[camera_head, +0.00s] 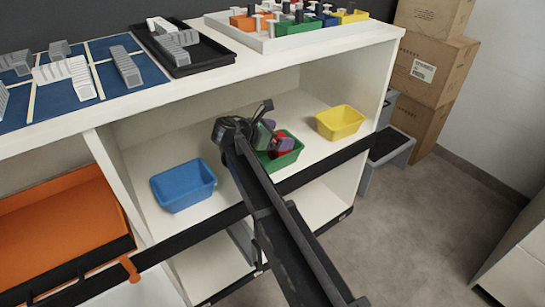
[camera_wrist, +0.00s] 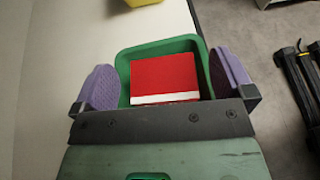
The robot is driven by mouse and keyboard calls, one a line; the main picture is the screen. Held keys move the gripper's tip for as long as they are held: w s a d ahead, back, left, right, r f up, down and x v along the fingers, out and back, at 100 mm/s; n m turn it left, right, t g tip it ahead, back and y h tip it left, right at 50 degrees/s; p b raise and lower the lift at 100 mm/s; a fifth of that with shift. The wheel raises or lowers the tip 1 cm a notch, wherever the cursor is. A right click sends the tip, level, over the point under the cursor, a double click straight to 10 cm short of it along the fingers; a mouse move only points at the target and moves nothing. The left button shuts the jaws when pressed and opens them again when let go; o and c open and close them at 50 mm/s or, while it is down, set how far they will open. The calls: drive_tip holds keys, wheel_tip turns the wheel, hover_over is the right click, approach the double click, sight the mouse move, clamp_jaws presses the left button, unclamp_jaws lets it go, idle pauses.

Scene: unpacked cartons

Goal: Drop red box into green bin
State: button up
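The green bin (camera_head: 291,158) stands on the middle shelf, between a blue bin and a yellow bin. The red box (camera_wrist: 164,76) is inside the green bin (camera_wrist: 122,62) in the wrist view, with a white strip along its near edge. In the head view, only parts of the red box show behind my gripper (camera_head: 277,134). My gripper is over the green bin with its two purple pads spread wide. In the wrist view, clear gaps separate the pads from the red box. The bottom of the bin is hidden.
A blue bin (camera_head: 184,186) stands to the left and a yellow bin (camera_head: 340,122) to the right. An orange tray (camera_head: 62,225) is at the lower left. The countertop above holds a black tray (camera_head: 205,50) and a white tray with coloured blocks. Cartons (camera_head: 432,70) are stacked at the right.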

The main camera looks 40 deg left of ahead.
drive_tip(key=p+v, duration=0.4)
drive_tip(key=v, duration=0.6)
drive_tip(key=shift+s, duration=0.4)
drive_tip(key=shift+a+r, duration=0.1)
drive_tip(key=shift+a, duration=0.05)
